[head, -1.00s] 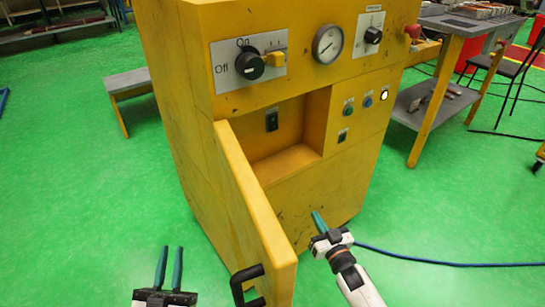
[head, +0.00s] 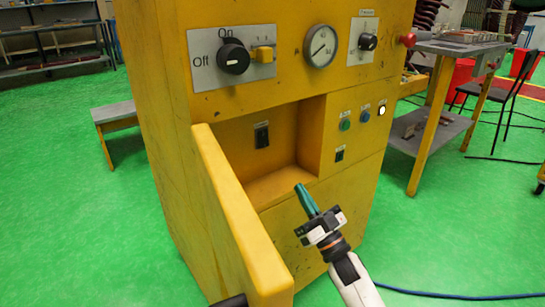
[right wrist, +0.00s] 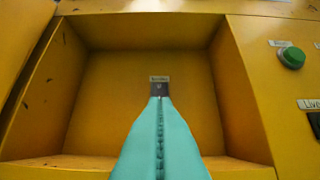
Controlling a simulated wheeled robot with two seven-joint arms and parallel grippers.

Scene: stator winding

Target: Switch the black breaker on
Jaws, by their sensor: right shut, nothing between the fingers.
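The black breaker (head: 262,135) is a small dark switch on the back wall of the recess in the yellow cabinet (head: 350,190). In the right wrist view the breaker (right wrist: 159,89) sits under a small label, and its lower part is hidden behind my fingertips. My right gripper (head: 306,200) is shut and empty, in front of and below the recess in the head view. Its teal fingers (right wrist: 160,140) point toward the breaker; I cannot tell that they touch it. My left gripper is not in view.
The open yellow door (head: 240,215) stands to the left of the recess. Above are a black rotary knob (head: 233,57), a gauge (head: 320,46) and another knob (head: 368,41). A green button (head: 346,125) is right of the recess. A workbench (head: 440,110) stands further right.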

